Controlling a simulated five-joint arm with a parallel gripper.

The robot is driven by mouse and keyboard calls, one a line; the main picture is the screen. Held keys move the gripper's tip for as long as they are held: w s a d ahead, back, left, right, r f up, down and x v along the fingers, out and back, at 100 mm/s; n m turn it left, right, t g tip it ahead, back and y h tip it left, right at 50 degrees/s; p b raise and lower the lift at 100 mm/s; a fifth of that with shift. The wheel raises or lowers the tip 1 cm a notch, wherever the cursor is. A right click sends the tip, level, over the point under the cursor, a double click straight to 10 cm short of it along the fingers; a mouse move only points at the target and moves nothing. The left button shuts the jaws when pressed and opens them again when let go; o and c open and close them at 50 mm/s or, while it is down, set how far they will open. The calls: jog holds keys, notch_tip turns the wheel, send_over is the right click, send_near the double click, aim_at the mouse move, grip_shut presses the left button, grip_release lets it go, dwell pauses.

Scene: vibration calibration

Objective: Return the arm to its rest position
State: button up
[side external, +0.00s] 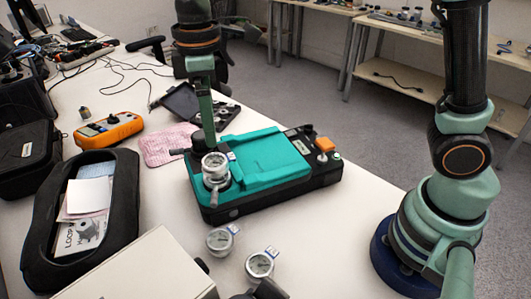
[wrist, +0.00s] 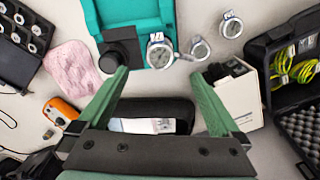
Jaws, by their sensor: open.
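My gripper (side external: 208,145) hangs at the left end of the teal calibrator (side external: 262,160) in the side view, close to the round gauge (side external: 214,163) on that device. I cannot tell the exact gap. In the wrist view my gripper (wrist: 159,75) has its two green fingers spread wide, with nothing held between them. The gauge (wrist: 160,52) shows just beyond the fingertips, at the edge of the teal calibrator (wrist: 130,12), beside a black cylinder (wrist: 121,47).
Two loose gauges (side external: 220,241) (side external: 260,265) lie in front of the calibrator. An orange meter (side external: 110,130), a pink cloth (side external: 168,145), a black pouch (side external: 122,190) and a white box (side external: 145,272) crowd the left.

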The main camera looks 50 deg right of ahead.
jog(key=s+d+m+t, duration=0.2)
jog(key=s+d+m, duration=0.1)
jog(key=d, duration=0.3)
jog(key=s+d+r+m+t, duration=0.1)
jog(key=s+d+m, duration=0.2)
jog(key=d, duration=0.3)
jog(key=s+d+r+m+t, duration=0.1)
jog(key=s+d+m+t, duration=0.1)
jog(key=d+m, duration=0.3)
jog(key=shift+s+d+t, duration=0.3)
jog(key=shift+s+d, duration=0.25)
jog(key=shift+s, duration=0.25)
jog(key=shift+r, duration=0.1)
